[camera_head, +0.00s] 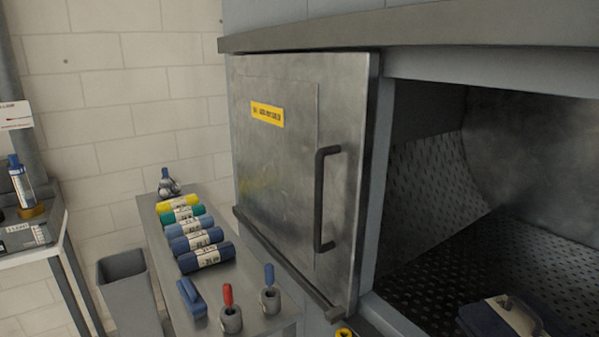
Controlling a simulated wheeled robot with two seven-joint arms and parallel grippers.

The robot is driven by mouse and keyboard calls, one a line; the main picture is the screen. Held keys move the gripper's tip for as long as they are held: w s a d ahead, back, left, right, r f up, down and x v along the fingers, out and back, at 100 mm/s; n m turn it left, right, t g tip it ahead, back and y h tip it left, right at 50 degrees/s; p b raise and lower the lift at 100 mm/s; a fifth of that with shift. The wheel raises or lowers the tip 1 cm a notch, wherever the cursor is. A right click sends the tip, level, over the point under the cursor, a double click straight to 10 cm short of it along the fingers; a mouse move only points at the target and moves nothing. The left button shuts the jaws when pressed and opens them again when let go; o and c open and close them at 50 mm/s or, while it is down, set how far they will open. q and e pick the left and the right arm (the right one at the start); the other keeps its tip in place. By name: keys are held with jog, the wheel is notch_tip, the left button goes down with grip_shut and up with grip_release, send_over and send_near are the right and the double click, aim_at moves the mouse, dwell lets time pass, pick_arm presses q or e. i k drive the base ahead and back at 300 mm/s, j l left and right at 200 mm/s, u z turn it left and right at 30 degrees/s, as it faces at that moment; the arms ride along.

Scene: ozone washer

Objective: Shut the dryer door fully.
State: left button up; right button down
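A grey metal door (275,165) with a yellow label and a black vertical handle (325,200) stands at the left of the machine's opening. The handle is on the door's right side. The perforated chamber (505,200) to the right of the door is uncovered, so the machine stands open. I cannot tell whether the door slides or swings. A blue and white object (503,318) lies on the chamber floor at the lower right. Neither of my grippers is in view.
A side table (245,280) below the door holds several coloured rolls (198,240), a blue brush-like item (191,298) and two small pots with red and blue handles. A grey bin (125,290) and a white table (40,250) stand at the left.

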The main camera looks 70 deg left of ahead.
aim_at(304, 122)
jog(key=u, duration=2.3)
jog(key=j+z, duration=0.15)
jog(key=z, duration=0.3)
jog(key=i+j+z, duration=0.15)
jog(key=z, duration=0.3)
jog(key=j+z, duration=0.3)
jog(key=j, duration=0.45)
jog(key=j+z, duration=0.3)
jog(key=j, duration=0.45)
jog(key=j+z, duration=0.3)
jog(key=j, duration=0.45)
jog(key=k, duration=0.05)
